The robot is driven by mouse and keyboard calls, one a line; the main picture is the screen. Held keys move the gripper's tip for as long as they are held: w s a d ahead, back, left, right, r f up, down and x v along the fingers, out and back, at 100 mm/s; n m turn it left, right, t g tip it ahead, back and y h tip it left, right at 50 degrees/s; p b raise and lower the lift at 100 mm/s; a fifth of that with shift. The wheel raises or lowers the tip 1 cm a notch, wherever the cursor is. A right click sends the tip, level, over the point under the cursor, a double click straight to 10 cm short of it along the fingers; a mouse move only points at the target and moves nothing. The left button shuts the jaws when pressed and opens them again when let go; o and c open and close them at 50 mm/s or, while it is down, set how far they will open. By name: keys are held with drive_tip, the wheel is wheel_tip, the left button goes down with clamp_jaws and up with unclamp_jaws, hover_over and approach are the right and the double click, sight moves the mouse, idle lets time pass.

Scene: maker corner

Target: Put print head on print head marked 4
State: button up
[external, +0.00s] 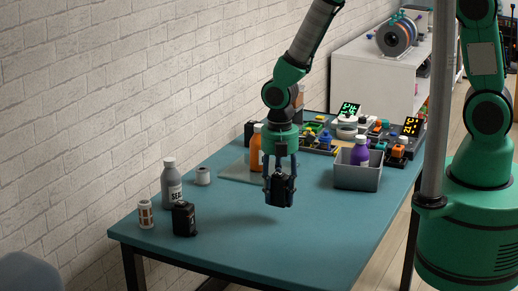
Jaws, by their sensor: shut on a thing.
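My gripper (280,178) points down over the middle of the teal table and is shut on a black print head (280,193). The held print head appears to hang a little above the table top. A second black print head (184,220) stands on the table at the left, apart from my gripper. Its face has small light marking, too small to read. Another dark block (249,133) stands at the back of the table, partly hidden behind an orange bottle; I cannot tell whether it is a print head. I cannot make out which one bears a 4.
A grey bottle (171,184), a white ring (203,176) and a brown-and-white spool (146,214) stand at the left. An orange bottle (256,148) is behind my gripper. A grey bin (358,176) with a purple bottle (360,151) is at right. The table front (270,243) is clear.

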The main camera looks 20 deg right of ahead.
drive_tip(key=s+a+r, duration=0.3)
drive_tip(key=a+r, duration=0.1)
drive_tip(key=a, duration=0.2)
drive_tip(key=s+a+r+b, duration=0.1)
drive_tip(key=s+a+r, duration=0.2)
drive_tip(key=a, duration=0.4)
drive_tip(key=shift+s+r, duration=0.4)
drive_tip(key=shift+r, duration=0.45)
drive_tip(key=shift+a, duration=0.15)
drive_tip(key=b, duration=0.3)
hover_over(182, 205)
drive_tip(key=shift+f, duration=0.75)
drive_tip(key=shift+f+b, duration=0.3)
drive_tip(key=shift+f, duration=1.5)
drive_tip(key=o, duration=1.3)
drive_tip(key=shift+f, duration=0.15)
